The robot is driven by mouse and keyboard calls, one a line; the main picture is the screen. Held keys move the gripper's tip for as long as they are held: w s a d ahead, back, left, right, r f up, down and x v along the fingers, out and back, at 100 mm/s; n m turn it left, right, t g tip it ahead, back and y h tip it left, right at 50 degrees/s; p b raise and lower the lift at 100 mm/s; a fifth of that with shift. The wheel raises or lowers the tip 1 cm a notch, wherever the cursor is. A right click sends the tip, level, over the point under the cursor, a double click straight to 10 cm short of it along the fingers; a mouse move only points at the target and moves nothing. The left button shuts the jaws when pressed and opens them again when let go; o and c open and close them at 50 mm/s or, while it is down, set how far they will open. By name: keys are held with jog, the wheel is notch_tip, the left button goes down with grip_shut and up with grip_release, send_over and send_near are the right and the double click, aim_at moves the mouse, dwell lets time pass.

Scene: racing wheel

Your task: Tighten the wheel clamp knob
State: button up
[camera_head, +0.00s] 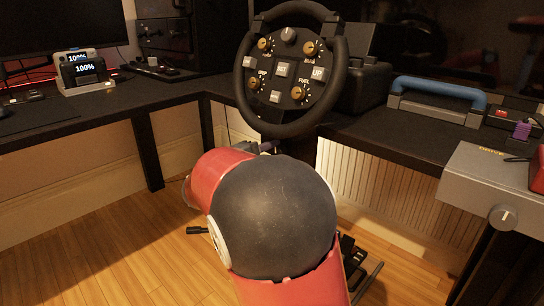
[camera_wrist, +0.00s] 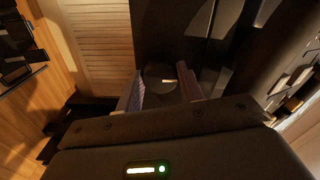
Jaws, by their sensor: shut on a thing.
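The black racing wheel (camera_head: 243,92) stands at the corner of the desk, with several knobs and buttons on its face. In the wrist view, the dark round clamp knob (camera_wrist: 158,73) with a small pale mark sits between the two fingers of my gripper (camera_wrist: 163,88). My gripper is shut on the knob, under the desk edge below the wheel. In the head view only a small part of my gripper (camera_head: 262,147) shows, just below the wheel. My red and black arm hides the rest, and the knob is hidden there.
The black desk (camera_head: 98,112) runs left and right of the wheel. A blue-handled case (camera_head: 435,107) lies on its right part. A grey box (camera_head: 487,190) with a dial juts out at the right. Black pedals (camera_head: 352,262) stand on the wooden floor. A device showing 100% (camera_head: 84,71) stands at left.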

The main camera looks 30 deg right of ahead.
jog(key=o, duration=1)
jog(key=v, duration=0.8)
jog(key=shift+p, duration=0.35)
